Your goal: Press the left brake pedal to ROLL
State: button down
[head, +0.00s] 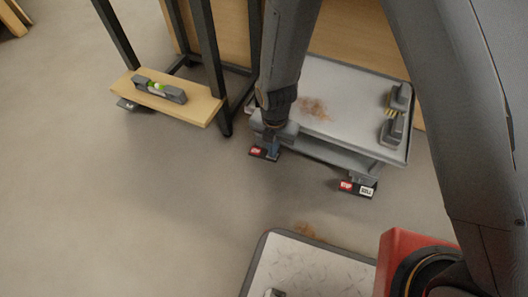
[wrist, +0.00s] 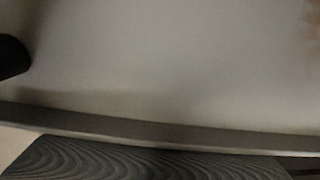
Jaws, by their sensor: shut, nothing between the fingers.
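A cart with a light grey tray top (head: 340,98) stands at the right of the head view. Two brake pedals sit low at its near side. The left pedal (head: 258,153) shows a red label; the rest of it is partly hidden behind my arm and gripper. The right pedal (head: 357,187) shows a red and a white label. My gripper (head: 272,132) is shut and empty, pointing down by the cart's near left corner, above the left pedal. I cannot tell whether it touches the pedal. In the wrist view, the pale tray surface (wrist: 170,65) fills most of the frame.
Left of the cart, a black-framed rack has a wooden shelf (head: 175,97) holding a spirit level (head: 159,89). Dark fittings (head: 394,115) sit on the tray's right side. A pale patterned plate (head: 310,270) lies in front. Grey floor (head: 150,200) is clear at left.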

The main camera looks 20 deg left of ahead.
jog(key=shift+f, duration=0.5)
jog(key=shift+r+p, duration=2.9)
jog(key=shift+r, duration=0.65)
